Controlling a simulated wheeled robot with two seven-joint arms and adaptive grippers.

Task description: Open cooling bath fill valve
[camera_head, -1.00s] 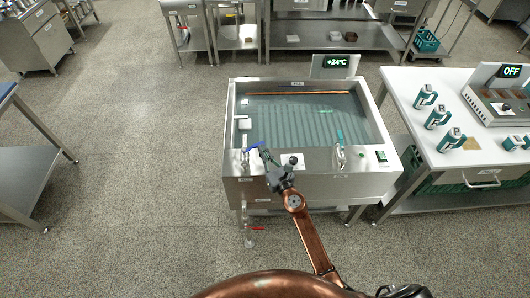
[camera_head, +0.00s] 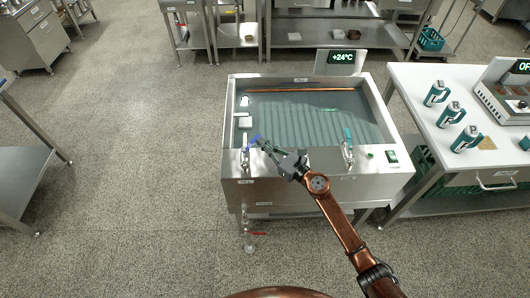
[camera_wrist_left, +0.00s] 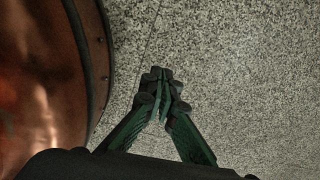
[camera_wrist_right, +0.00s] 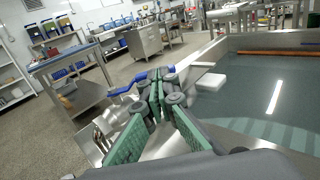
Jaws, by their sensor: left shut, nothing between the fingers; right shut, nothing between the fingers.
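The cooling bath (camera_head: 300,160) is a steel tank holding water, with a +24°C display behind it. At its front left corner is a tap with a blue lever (camera_head: 257,138). My right gripper (camera_head: 264,146) is shut and empty at the right of this lever, very close to it. In the right wrist view, the blue lever (camera_wrist_right: 128,85) shows just left of the shut fingertips (camera_wrist_right: 162,82); whether they touch cannot be told. My left gripper (camera_wrist_left: 162,80) is shut and empty above the speckled floor in the left wrist view.
A red-handled valve (camera_head: 258,234) hangs below the left corner. A white table (camera_head: 440,85) with teal-handled containers stands to the right.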

